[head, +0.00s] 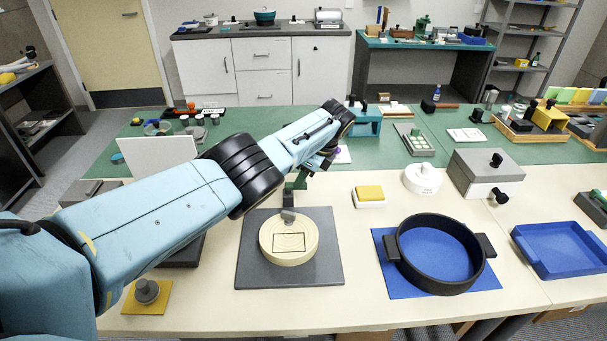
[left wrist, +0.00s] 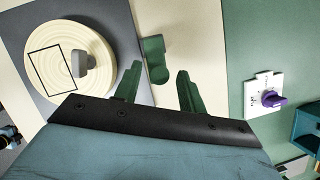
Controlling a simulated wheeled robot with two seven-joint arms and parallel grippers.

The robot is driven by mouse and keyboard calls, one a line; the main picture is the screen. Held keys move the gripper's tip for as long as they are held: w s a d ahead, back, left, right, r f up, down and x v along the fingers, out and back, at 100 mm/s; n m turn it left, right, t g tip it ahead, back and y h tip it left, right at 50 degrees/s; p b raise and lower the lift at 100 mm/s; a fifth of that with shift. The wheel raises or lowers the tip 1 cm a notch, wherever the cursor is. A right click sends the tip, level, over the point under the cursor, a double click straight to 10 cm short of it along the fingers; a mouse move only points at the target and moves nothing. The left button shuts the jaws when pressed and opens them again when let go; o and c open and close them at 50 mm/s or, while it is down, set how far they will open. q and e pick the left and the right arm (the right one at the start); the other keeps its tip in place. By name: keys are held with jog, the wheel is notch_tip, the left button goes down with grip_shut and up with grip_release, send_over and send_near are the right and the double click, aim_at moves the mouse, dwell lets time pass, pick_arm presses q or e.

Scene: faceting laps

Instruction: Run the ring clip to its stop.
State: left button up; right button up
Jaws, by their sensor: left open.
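A round pale wooden disc (head: 272,247) with ring lines and a dark rectangle outline lies on a dark grey slab (head: 325,270). A small grey clip-like piece (head: 288,216) stands at the disc's far side; it also shows in the left wrist view (left wrist: 84,64). I take it for the ring clip, but cannot be sure. My left gripper (left wrist: 159,70) has its green fingers apart, with nothing held. A green piece with a rounded end (left wrist: 155,46) shows between and beyond the fingertips, off the slab's edge. In the head view my left wrist partly hides this area.
A black round pan (head: 438,288) stands on a blue mat to the right, with a blue tray (head: 560,250) beyond. A yellow-topped block (head: 369,192) and a white round piece (head: 422,178) stand behind. A knobbed yellow plate (head: 130,300) lies front left.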

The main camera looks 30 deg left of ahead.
pick_arm(q)
jog(key=p+v, duration=0.2)
jog(key=v, duration=1.1)
jog(key=shift+w+a, duration=0.1)
